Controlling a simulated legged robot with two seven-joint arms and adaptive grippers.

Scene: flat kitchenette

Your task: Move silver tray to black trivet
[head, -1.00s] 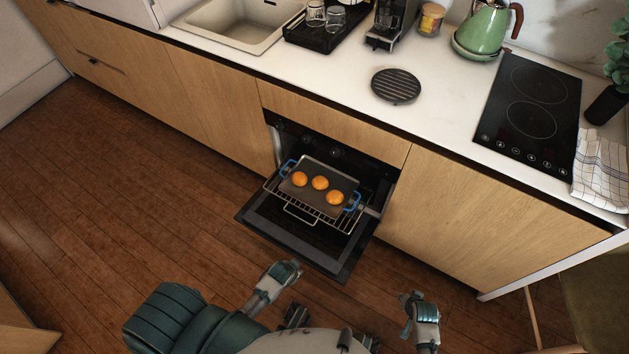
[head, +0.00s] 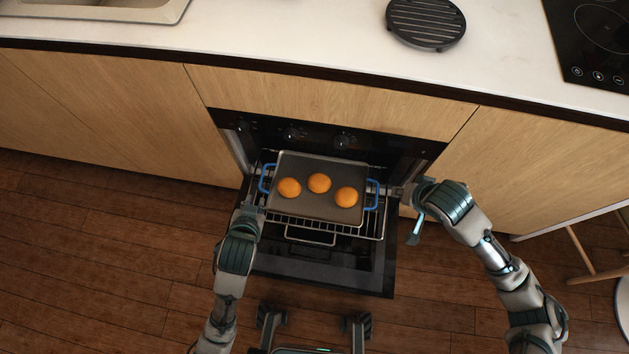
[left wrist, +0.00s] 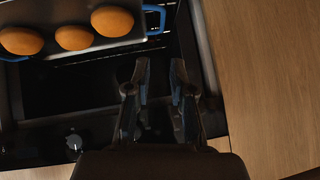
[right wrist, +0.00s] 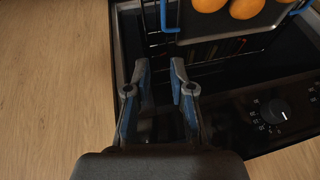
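The silver tray (head: 318,207), grey with blue handles at its left and right ends, lies on the pulled-out oven rack and carries three orange round items. The black trivet (head: 428,24), round and ribbed, lies on the counter above and right of the oven; its top edge is cut off. My left gripper (head: 250,207) is open and empty beside the tray's left handle; its parted fingers show in the left wrist view (left wrist: 160,75). My right gripper (head: 406,190) is right of the right handle; its fingers are parted and empty in the right wrist view (right wrist: 160,75).
The oven door (head: 320,268) is open and low in front of the cabinets. The wire rack (head: 310,237) sticks out under the tray. A cooktop (head: 598,40) is right of the trivet, a sink (head: 95,10) at the far left. The counter around the trivet is clear.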

